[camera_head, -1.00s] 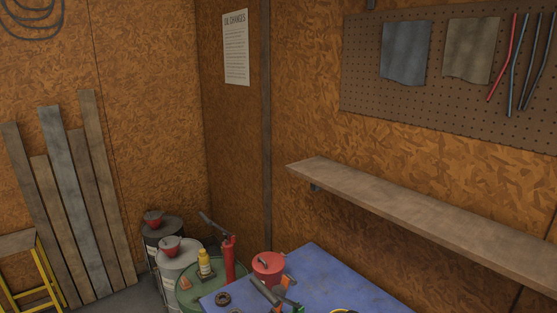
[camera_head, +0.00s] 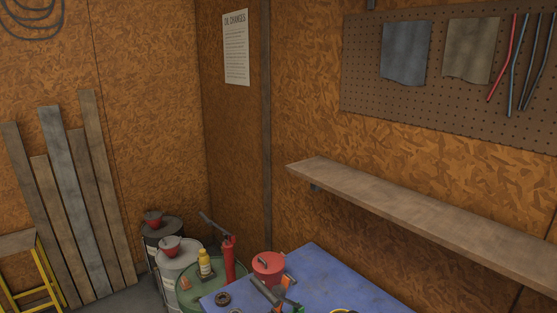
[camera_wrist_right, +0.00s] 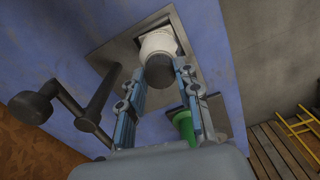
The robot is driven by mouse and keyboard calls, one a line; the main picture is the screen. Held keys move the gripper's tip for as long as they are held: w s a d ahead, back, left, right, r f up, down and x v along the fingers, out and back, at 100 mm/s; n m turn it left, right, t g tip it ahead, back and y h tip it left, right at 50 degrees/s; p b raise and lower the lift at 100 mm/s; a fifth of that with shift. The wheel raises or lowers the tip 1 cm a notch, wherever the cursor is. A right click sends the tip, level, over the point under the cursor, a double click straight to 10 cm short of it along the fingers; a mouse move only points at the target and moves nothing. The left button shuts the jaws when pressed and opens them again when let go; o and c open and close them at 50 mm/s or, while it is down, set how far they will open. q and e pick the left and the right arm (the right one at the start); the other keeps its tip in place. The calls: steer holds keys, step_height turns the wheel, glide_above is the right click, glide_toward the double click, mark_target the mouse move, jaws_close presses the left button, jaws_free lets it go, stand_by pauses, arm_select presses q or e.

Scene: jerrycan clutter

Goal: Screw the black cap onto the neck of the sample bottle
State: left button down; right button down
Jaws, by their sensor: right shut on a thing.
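In the right wrist view, my right gripper (camera_wrist_right: 163,74) has its two blue-grey fingers closed about a dark round piece, which looks like the black cap (camera_wrist_right: 164,68). The white sample bottle (camera_wrist_right: 158,42) is just beyond the cap, over a grey metal plate or tray (camera_wrist_right: 122,50). The cap overlaps the bottle's near end in this view. I cannot tell whether it sits on the neck or how far it is turned. Neither gripper shows in the head view, and the bottle cannot be made out there. My left gripper is not in view.
A dark crank-like handle (camera_wrist_right: 88,118) and a green object (camera_wrist_right: 184,124) are near the right gripper. Drums stand left; a wooden shelf (camera_head: 420,208) is above.

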steer(key=m, duration=0.5)
steer(key=c, duration=1.3)
jaws_free()
